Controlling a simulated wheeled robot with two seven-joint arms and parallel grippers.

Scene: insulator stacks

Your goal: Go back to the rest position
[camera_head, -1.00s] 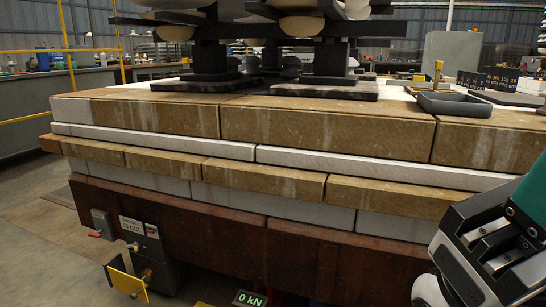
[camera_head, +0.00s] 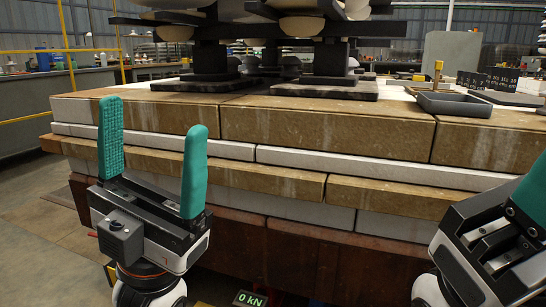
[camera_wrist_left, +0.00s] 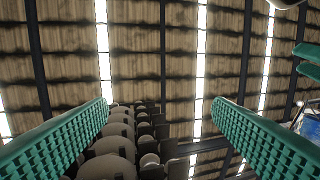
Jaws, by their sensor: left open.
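My left gripper (camera_head: 153,118) stands in front of the left part of the layered block bench (camera_head: 330,125), its two teal fingers pointing up, apart and with nothing between them. In the left wrist view the fingers (camera_wrist_left: 158,103) spread to both sides, with the roof beyond. My right gripper (camera_head: 528,205) is at the lower right edge of the head view. Its teal finger is cut off by the frame, so its opening is hidden. Teal pieces (camera_wrist_left: 308,60) also show at the right edge of the left wrist view.
Insulator stacks (camera_head: 300,27) stand on dark feet on the bench, and discs rise in the wrist view (camera_wrist_left: 115,150). A grey tray (camera_head: 455,104) sits at the bench's right. A yellow rail (camera_head: 68,50) is at left. A display (camera_head: 249,298) reads 0 kN.

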